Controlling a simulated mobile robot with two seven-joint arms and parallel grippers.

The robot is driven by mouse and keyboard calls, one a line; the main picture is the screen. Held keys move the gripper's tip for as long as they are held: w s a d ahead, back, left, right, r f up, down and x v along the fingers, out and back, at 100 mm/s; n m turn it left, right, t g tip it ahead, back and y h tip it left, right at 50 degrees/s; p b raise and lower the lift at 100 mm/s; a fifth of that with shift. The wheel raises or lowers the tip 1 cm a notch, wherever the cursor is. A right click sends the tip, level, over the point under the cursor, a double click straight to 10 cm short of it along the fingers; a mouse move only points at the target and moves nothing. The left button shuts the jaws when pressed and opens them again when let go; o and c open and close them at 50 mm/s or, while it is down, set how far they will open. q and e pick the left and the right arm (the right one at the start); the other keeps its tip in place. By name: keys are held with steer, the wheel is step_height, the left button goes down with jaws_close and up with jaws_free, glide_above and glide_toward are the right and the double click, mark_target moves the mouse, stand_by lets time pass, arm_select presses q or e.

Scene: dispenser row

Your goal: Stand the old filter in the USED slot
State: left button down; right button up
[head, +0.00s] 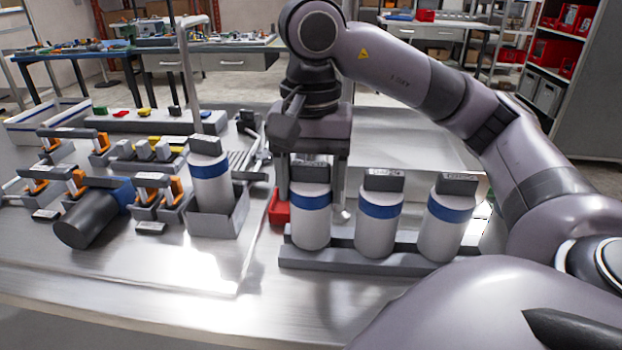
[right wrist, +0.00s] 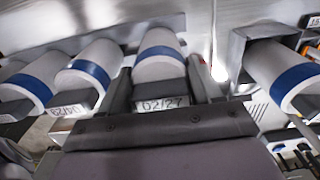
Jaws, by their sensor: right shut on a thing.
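My right gripper (head: 312,166) is shut on the grey cap of a white filter with a blue band (head: 310,212), the leftmost in a dark rack (head: 370,262). In the right wrist view its cap reads 02/27 (right wrist: 164,104), between the fingers (right wrist: 163,88). The filter is upright, its foot at the rack; I cannot tell whether it is lifted. Two like filters (head: 379,220) (head: 440,222) stand to its right. Another filter (head: 209,180) stands in a grey open box (head: 222,222) to the left. I cannot read a USED mark. My left gripper is not seen.
A dark cylinder with a blue band (head: 88,222) lies at the left among small stands with orange parts (head: 150,190). A red bin (head: 279,207) is behind the rack's left end. The metal bench front (head: 190,285) is clear.

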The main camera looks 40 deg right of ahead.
steer(key=shift+f, duration=0.25)
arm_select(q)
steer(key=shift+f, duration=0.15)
arm_select(e)
steer(key=o, duration=1.3)
steer(key=shift+r, duration=0.1)
